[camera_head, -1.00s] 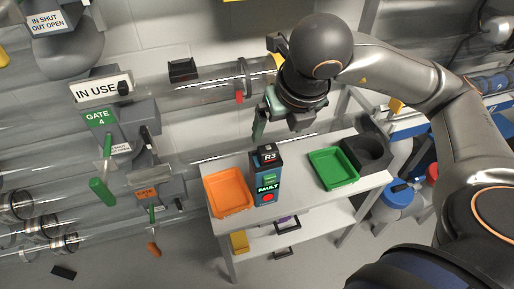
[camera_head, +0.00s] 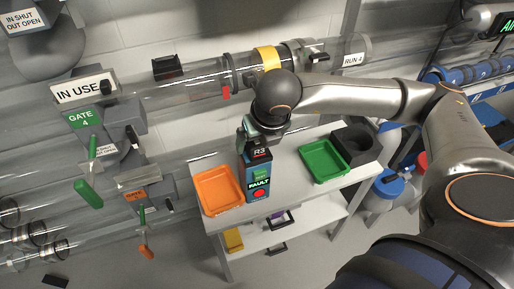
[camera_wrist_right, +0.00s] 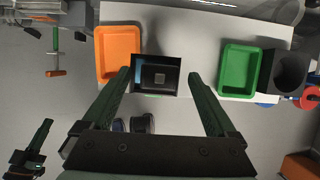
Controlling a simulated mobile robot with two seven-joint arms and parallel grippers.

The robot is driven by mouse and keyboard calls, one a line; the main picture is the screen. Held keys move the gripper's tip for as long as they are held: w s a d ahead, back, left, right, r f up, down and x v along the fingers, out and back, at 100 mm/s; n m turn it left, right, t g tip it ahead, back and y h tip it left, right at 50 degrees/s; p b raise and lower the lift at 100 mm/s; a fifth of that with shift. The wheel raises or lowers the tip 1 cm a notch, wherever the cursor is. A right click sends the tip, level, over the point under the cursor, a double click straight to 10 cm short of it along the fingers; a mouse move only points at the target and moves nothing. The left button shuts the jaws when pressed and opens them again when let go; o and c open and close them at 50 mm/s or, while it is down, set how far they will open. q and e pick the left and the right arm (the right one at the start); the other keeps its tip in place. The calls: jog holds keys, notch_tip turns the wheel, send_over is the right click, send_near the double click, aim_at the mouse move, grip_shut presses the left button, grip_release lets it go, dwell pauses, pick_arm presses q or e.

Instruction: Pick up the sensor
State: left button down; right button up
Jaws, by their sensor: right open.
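The likely sensor is an upright dark unit (camera_head: 258,178) with an "R3" label on top, a lit "FAULT" panel and a red button. It stands on the white table between the orange and green trays. My right gripper (camera_head: 262,138) is just above its top in the head view and partly hidden by the wrist. In the right wrist view the unit's dark top (camera_wrist_right: 157,76) sits between the two open green fingers, with gaps on both sides. A second gripper, seemingly my left (camera_wrist_right: 38,145), shows at lower left there; its opening is unclear.
The orange tray (camera_head: 203,192) is close on the unit's left. The green tray (camera_head: 325,152) and a black round holder (camera_head: 368,143) are to the right on the white table (camera_head: 287,190). Clear tubes and gate handles (camera_head: 88,195) lie to the left and behind.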

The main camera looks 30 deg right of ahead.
jog(key=shift+c, duration=0.4)
jog(key=c, duration=1.3)
grip_shut()
jog(key=shift+r, duration=0.1)
